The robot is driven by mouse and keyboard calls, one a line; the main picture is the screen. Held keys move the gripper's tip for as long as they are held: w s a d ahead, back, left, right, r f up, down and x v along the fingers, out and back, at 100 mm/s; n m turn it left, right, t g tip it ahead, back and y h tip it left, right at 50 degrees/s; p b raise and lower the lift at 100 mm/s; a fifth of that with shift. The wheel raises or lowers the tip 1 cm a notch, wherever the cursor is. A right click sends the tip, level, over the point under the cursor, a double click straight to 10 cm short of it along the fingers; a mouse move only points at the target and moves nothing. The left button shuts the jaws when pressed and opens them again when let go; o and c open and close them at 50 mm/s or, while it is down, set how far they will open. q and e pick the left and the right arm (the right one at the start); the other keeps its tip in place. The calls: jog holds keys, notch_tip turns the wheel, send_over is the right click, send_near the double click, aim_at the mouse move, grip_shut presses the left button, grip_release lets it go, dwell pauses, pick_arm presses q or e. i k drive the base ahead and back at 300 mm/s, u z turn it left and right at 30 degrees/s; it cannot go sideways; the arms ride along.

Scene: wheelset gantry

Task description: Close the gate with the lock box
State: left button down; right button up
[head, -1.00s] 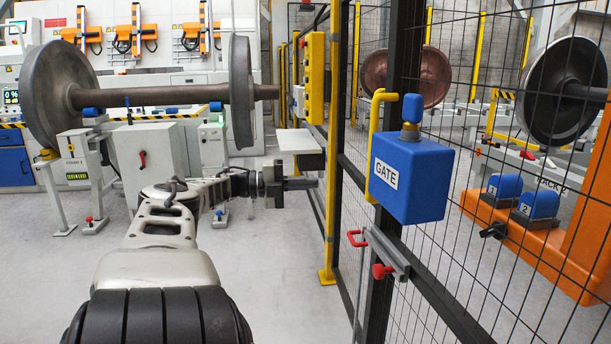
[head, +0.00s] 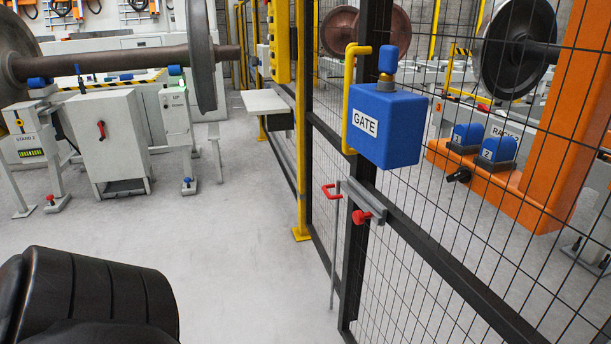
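The gate (head: 425,235) is a black-framed mesh panel running from the centre to the lower right. A blue lock box (head: 386,128) labelled GATE is mounted on it, with a blue-capped knob (head: 387,60) on top. A yellow handle (head: 348,100) stands at the box's left side. Below it is a grey latch bar with a red knob (head: 362,217), and a red hook-shaped handle (head: 330,191) sits just left of it. Only a black part of my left arm shows at the lower left. Neither gripper is in view.
A yellow post (head: 301,130) stands left of the gate frame, with a small white shelf (head: 268,102) beyond it. A wheelset (head: 120,62) rests on stands at the left. An orange structure (head: 560,130) is behind the mesh. The floor at centre left is clear.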

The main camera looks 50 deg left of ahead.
aim_at(384, 123)
jog(key=u, duration=0.3)
jog(key=k, duration=0.9)
jog(key=u, duration=1.35)
jog(key=i, duration=1)
jog(key=z, duration=0.85)
jog(key=i, duration=0.75)
jog(key=z, duration=0.8)
